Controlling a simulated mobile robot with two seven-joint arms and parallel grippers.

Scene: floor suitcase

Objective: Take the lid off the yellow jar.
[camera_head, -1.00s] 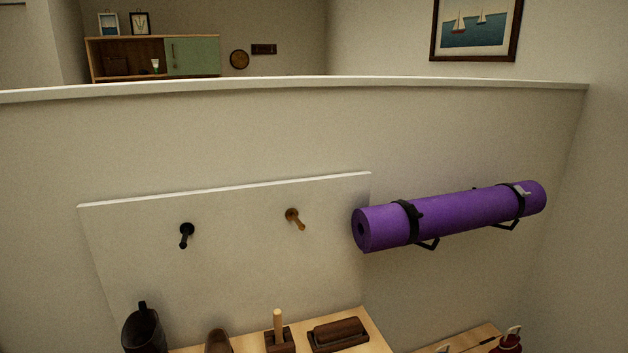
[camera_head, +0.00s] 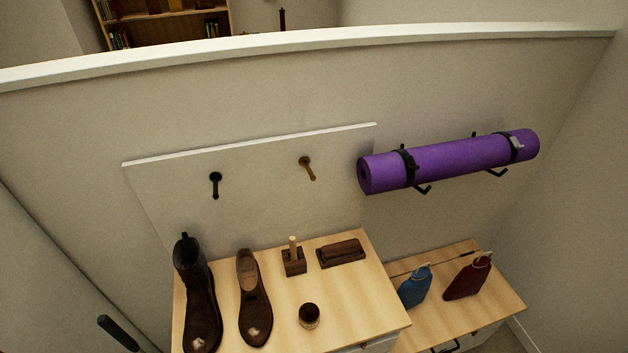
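No jar that is clearly yellow shows in the head view. A small round pot (camera_head: 309,316) with a dark top and a paler band stands on the wooden cabinet top, right of the shoes. I cannot tell whether it is the task's jar, or whether its dark top is a lid. Neither of my grippers is in view.
On the cabinet top (camera_head: 366,290) are a dark boot (camera_head: 197,300), a brown shoe (camera_head: 253,300), a wooden block with a peg (camera_head: 293,260) and a brush (camera_head: 341,253). A lower bench (camera_head: 460,310) holds blue (camera_head: 414,288) and red (camera_head: 467,277) bottles. A purple mat (camera_head: 450,160) hangs above.

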